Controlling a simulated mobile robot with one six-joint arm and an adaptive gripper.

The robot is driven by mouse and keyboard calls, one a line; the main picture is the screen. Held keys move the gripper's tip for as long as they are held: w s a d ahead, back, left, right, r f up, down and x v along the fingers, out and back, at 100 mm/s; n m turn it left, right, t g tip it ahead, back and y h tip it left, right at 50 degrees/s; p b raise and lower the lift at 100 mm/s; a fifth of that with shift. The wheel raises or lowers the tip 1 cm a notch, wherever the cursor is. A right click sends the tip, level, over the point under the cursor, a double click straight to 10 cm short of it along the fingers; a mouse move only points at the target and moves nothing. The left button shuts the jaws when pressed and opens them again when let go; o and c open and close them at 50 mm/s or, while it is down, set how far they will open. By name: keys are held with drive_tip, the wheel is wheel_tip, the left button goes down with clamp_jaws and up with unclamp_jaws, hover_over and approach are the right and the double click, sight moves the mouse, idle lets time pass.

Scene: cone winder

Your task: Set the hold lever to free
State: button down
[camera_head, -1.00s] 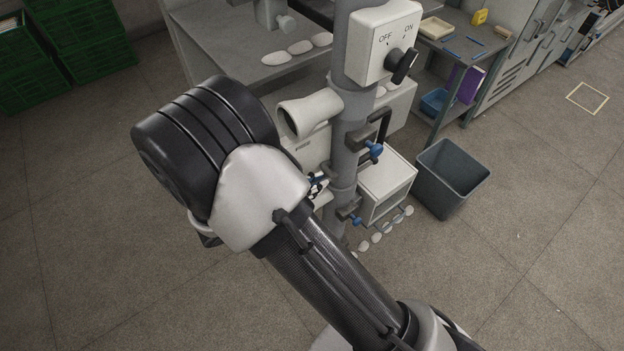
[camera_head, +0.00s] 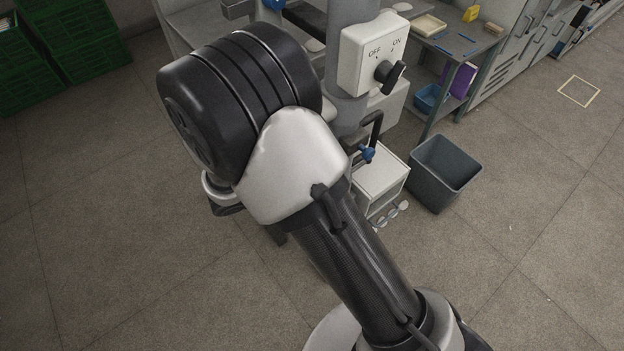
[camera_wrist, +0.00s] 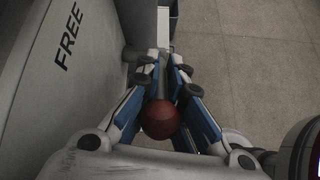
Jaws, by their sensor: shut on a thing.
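In the wrist view my gripper (camera_wrist: 164,72) is shut on the hold lever, with its red ball knob (camera_wrist: 161,120) between the blue-padded fingers. A narrow grey strip shows between the fingertips; I cannot tell if it is the lever's shaft. A grey panel (camera_wrist: 60,85) with the printed word FREE (camera_wrist: 69,36) is to the left of the fingers. The lever's pivot and any other marking are not seen. In the head view my arm hides the gripper and the lever.
In the head view a grey post carries a white OFF/ON switch box (camera_head: 366,50) with a black knob (camera_head: 389,75). A grey bin (camera_head: 444,173) stands to its right and green crates (camera_head: 85,45) at far left. The floor in front is clear.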

drive_tip(key=c, duration=1.9)
unclamp_jaws()
drive_tip(key=shift+o, duration=1.2)
drive_tip(key=shift+a+r, duration=0.25)
drive_tip(key=v, duration=1.1)
drive_tip(key=shift+s, duration=0.2)
drive_tip(key=shift+r, duration=0.1)
